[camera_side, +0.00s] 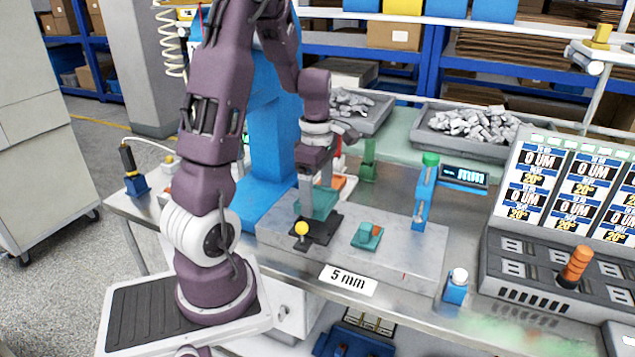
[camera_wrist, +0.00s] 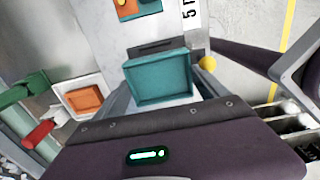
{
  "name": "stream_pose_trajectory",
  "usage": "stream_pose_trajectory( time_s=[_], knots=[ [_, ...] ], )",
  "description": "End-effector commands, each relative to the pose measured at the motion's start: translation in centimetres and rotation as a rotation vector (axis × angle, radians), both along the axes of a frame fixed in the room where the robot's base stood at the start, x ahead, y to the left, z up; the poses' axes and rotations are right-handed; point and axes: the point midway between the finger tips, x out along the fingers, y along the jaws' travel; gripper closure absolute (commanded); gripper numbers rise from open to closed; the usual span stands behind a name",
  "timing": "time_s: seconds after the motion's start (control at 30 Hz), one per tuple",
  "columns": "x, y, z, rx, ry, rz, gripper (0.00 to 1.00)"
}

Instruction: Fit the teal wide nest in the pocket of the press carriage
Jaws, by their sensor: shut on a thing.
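My gripper (camera_side: 318,192) is shut on the teal wide nest (camera_side: 319,204), an open shallow square tray. In the wrist view the nest (camera_wrist: 158,80) sits between the two fingers, its hollow face empty. The black press carriage (camera_side: 322,231) with its yellow knob (camera_side: 301,229) is right below the nest in the side view. In the wrist view a dark strip of the carriage (camera_wrist: 155,47) shows past the nest's far edge, and the yellow knob (camera_wrist: 207,62) is by the right finger. The nest hides the pocket; I cannot tell whether it touches the carriage.
A smaller teal nest (camera_side: 362,240) with an orange piece stands on the grey plate (camera_side: 405,250), right of the carriage. A blue post with a green top (camera_side: 425,185) stands further right. The blue press column (camera_side: 270,130) rises behind. A white tray with an orange inset (camera_wrist: 84,101) lies left.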

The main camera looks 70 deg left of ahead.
Motion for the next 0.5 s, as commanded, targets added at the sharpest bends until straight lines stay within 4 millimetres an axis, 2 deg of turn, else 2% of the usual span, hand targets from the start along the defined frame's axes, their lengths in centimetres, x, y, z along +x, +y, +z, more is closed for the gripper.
stream_pose_trajectory(
  time_s=[0.23,0.5],
  knots=[
    [0.0,0.0,-2.3,-0.001,0.001,-0.001,0.73],
    [0.0,0.0,-2.8,0.001,-0.001,0.000,0.73]
  ],
)
